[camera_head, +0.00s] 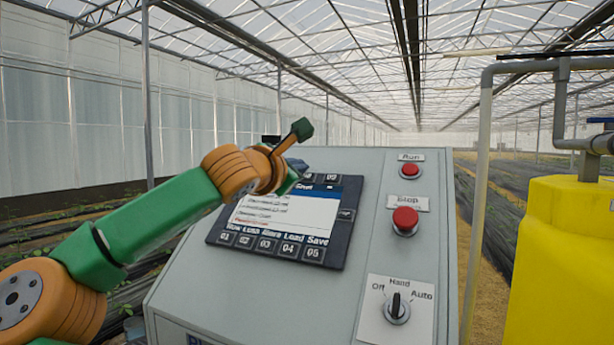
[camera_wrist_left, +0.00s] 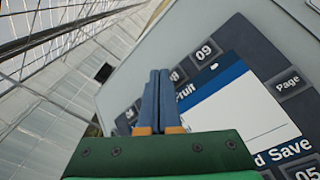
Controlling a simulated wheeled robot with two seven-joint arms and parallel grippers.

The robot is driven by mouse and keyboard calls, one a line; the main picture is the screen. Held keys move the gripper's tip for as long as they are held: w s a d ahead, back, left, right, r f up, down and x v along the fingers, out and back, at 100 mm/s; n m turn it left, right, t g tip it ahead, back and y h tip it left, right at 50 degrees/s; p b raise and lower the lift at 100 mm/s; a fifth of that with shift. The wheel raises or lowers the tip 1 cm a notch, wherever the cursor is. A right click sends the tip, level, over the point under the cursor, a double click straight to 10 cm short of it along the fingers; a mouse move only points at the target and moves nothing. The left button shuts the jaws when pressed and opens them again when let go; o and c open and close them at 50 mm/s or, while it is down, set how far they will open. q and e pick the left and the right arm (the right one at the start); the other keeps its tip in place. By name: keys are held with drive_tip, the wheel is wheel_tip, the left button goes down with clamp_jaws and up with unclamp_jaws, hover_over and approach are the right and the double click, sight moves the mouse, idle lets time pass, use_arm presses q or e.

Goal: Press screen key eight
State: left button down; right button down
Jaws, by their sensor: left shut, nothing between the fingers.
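The dark-framed screen (camera_head: 345,215) sits on the sloped face of a grey control panel. In the left wrist view, key 09 (camera_wrist_left: 206,52) is clear in the row along the screen's top edge. Beside it, key eight (camera_wrist_left: 179,74) shows only in part, its left side hidden by my fingers. My left gripper (camera_wrist_left: 159,72) is shut and empty, its blue fingers over the top key row next to key eight. I cannot tell whether the tips touch the panel. In the head view my left wrist covers the screen's upper left corner. My right gripper is not in view.
Right of the screen are a red Run button (camera_head: 409,171), a red Stop button (camera_head: 405,221) and an Off/Hand/Auto selector (camera_head: 397,308). Keys 01 to 05 line the screen's lower edge; a Page key (camera_wrist_left: 288,82) is at its right. A yellow tank (camera_head: 560,260) and grey pipes (camera_head: 485,150) stand at right.

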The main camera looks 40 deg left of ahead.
use_arm(q)
drive_tip(key=shift+s+d+r, duration=0.15)
drive_tip(key=shift+s+r, duration=0.2)
drive_tip(key=shift+r, duration=0.2)
drive_tip(key=shift+s+d+r+p, duration=0.2)
drive_tip(key=shift+s+r+p, duration=0.15)
drive_tip(key=shift+s+r, duration=0.3)
drive_tip(key=shift+s+d+r+p, duration=0.2)
drive_tip(key=shift+s+r+p, duration=0.15)
drive_tip(key=shift+s+r, duration=0.3)
